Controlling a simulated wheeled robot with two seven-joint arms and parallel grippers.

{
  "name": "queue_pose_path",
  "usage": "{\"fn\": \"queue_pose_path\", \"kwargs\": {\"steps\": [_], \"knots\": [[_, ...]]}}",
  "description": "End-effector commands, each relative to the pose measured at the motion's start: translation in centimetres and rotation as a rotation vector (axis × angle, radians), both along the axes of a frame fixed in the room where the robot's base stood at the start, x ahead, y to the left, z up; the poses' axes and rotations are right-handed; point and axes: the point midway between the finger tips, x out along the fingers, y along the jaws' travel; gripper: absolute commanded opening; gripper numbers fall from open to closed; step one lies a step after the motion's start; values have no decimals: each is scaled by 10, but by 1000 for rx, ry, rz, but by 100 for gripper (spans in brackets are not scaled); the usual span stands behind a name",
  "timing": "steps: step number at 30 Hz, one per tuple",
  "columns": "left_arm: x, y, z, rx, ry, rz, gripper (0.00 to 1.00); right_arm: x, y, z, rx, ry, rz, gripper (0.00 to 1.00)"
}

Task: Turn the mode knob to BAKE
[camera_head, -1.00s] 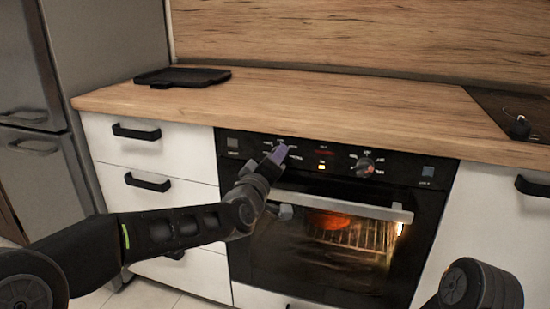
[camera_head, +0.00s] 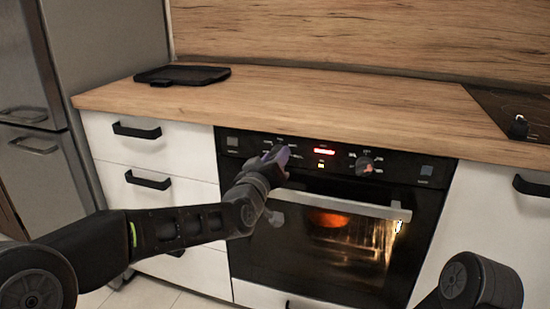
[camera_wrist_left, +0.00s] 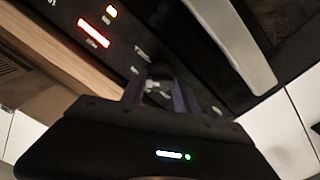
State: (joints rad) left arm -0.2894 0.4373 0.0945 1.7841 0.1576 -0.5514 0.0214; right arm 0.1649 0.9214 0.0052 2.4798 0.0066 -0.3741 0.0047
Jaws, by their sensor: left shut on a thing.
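The black oven control panel (camera_head: 397,174) has a left knob and a right knob (camera_head: 364,164), with small white labels around them too small to read in the head view. My left gripper (camera_head: 281,157) is at the left knob and hides it from the head. In the left wrist view the gripper's two purplish fingers (camera_wrist_left: 157,90) are shut on the left knob (camera_wrist_left: 157,86), which shows only partly between them. Which mark this knob points to cannot be told. My right gripper is out of view; only part of my right arm shows at the lower right.
A lit red display (camera_head: 324,151) sits between the knobs. The oven door handle (camera_head: 345,205) runs just below the panel, close to my left wrist. A black tray (camera_head: 182,75) lies on the wooden counter (camera_head: 300,105); a hob (camera_head: 512,108) is at the right.

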Motion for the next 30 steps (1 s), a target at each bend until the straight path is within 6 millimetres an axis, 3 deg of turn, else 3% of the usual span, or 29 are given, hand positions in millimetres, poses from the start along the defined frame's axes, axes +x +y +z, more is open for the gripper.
{"fn": "queue_pose_path", "kwargs": {"steps": [3, 4, 11, 22, 30], "knots": [[0, 0, -2, 0, 3, -1, 0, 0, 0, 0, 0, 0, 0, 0], [0, 0, -2, 0, 3, -1, 39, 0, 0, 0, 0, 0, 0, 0], [0, 0, -1, -1, 2, -1, 58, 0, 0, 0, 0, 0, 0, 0], [-5, 2, 1, -2, 0, 0, 58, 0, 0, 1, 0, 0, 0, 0], [-40, 14, 2, -2, 1, 1, 58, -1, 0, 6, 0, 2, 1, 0]]}}
